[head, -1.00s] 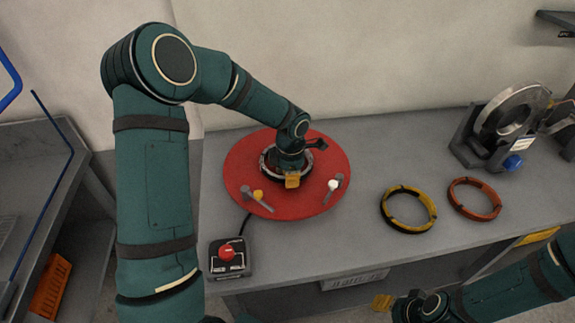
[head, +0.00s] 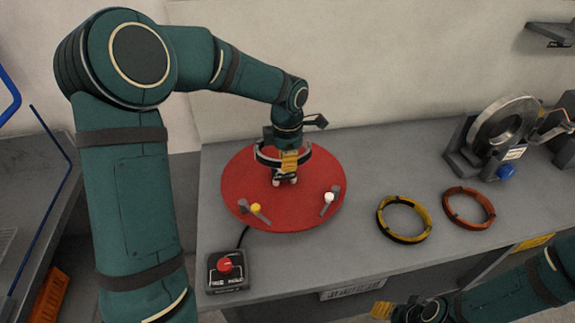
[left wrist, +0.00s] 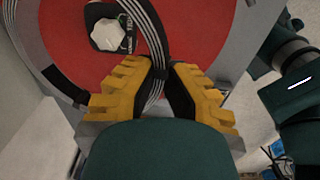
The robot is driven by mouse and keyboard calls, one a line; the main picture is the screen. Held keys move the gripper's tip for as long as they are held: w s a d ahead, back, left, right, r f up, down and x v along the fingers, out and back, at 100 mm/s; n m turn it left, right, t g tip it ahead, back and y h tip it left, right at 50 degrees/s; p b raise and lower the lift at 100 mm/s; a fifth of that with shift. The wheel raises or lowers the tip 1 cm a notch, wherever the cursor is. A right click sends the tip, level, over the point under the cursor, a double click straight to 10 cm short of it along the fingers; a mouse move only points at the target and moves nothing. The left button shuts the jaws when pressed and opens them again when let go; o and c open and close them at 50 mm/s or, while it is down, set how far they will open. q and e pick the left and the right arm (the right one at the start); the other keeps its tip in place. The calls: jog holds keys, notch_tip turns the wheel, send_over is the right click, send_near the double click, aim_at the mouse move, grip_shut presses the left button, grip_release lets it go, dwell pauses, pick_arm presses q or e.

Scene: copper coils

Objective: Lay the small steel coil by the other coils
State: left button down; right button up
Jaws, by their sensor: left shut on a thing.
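My left gripper (head: 286,175) is shut on the small steel coil (head: 268,157) and holds it just above the red round plate (head: 239,185). The left wrist view shows the coil's grey strands (left wrist: 158,42) running between the yellow-backed fingers (left wrist: 165,68). Part of the coil is hidden behind the gripper. The other coils lie flat on the grey bench to the right: a yellow and black coil (head: 382,217) and an orange coil (head: 449,209) beside it. My right gripper (head: 382,310) shows only partly at the bottom edge, below the bench front, and its opening is unclear.
Two small clamps with a yellow knob (head: 255,207) and a white knob (head: 328,197) stand on the plate's front. A button box (head: 227,270) is at the bench's front left. A metal ring machine (head: 505,125) stands at the back right. Bench space between plate and yellow coil is free.

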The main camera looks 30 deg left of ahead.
pick_arm(q)
jog(key=shift+r+p, duration=1.6)
jog(key=shift+r, duration=1.25)
jog(key=shift+f, duration=0.1)
